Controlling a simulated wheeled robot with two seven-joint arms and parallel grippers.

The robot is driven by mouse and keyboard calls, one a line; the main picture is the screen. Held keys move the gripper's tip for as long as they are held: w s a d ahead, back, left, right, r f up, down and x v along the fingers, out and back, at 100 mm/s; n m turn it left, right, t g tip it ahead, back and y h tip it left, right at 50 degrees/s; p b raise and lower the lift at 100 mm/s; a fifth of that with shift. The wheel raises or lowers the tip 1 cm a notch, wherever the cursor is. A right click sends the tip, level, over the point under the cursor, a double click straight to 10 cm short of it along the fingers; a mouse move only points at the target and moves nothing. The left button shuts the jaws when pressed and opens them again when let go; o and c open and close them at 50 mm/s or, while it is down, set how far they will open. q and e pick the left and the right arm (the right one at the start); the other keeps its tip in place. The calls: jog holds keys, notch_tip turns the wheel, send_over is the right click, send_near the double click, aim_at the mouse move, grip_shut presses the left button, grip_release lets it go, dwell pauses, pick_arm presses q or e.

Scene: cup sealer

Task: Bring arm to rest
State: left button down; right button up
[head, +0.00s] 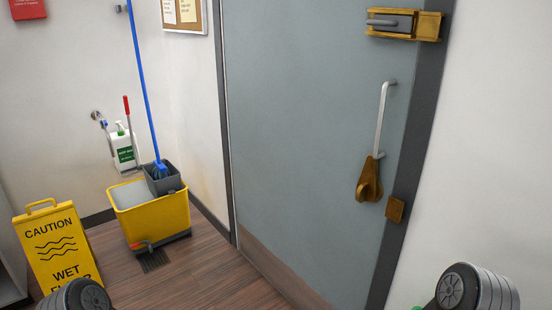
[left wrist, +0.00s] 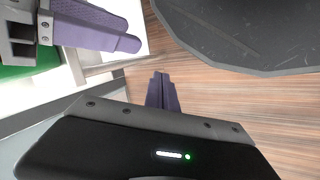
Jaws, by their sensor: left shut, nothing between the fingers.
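In the head view neither gripper shows; only rounded grey parts of my arms show at the bottom left and bottom right.
The head view shows a grey door (head: 300,130) with a white handle (head: 381,120) and brass latch (head: 405,24). A yellow mop bucket (head: 152,215) and a yellow caution sign (head: 57,250) stand at the left. Some wooden floor (head: 205,270) between the bucket and door is clear.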

pick_arm(q)
jog(key=s+a+f+g+y, duration=0.2)
jog(key=s+a, duration=0.5)
jog(key=a, duration=0.2)
jog(key=w+d+r+p, duration=0.2)
jog(key=r+p, duration=0.4)
jog(key=r, duration=0.1)
jog(key=w+d+r+m+t+p, duration=0.1)
jog(key=w+r+p, duration=0.1)
jog(key=r+p, duration=0.4)
notch_tip(320, 180, up, 2)
jog(key=shift+d+r+p, duration=0.2)
jog(key=shift+d+p, duration=0.15)
jog(key=shift+p, duration=0.05)
jog(key=c, duration=2.1)
grip_release()
jog(key=shift+c, duration=0.2)
